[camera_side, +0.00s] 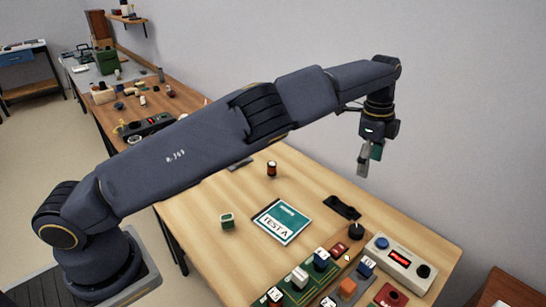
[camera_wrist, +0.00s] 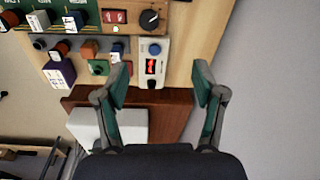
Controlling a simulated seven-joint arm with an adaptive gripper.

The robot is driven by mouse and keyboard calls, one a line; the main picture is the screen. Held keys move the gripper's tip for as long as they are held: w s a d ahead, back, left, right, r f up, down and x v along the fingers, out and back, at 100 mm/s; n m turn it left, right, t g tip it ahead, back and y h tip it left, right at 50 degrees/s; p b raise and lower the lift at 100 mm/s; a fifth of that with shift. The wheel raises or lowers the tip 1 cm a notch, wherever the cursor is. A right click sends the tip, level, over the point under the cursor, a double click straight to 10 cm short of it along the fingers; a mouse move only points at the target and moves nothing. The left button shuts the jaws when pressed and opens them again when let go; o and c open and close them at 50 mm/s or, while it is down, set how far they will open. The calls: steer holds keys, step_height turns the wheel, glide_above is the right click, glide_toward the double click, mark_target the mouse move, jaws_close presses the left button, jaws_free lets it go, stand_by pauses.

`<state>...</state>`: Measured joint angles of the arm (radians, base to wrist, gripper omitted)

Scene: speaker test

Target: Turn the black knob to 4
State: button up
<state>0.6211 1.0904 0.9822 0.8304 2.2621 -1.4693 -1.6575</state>
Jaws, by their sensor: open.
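A black knob (camera_side: 356,231) stands on the wooden board at the right part of the table. In the wrist view the black knob (camera_wrist: 152,18) is at the top, with a pale pointer line and marks around it; the numbers are too small to read. A second, smaller dark knob (camera_side: 424,271) sits on a white box (camera_side: 390,257). My gripper (camera_side: 369,160) hangs above the back right of the table, well above the knobs. In the wrist view my gripper (camera_wrist: 160,83) is open, with nothing between its fingers.
The white box has a blue button (camera_wrist: 155,48) and a red display (camera_wrist: 151,66). Several coloured switches and blocks crowd the front of the board. A wall rises behind.

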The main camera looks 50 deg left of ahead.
glide_toward(357, 229)
steer(key=shift+m+g+y, duration=0.3)
steer(key=f, duration=0.9)
steer(key=shift+w+d, duration=0.2)
steer(key=shift+w, duration=0.1)
steer(key=c, duration=1.1)
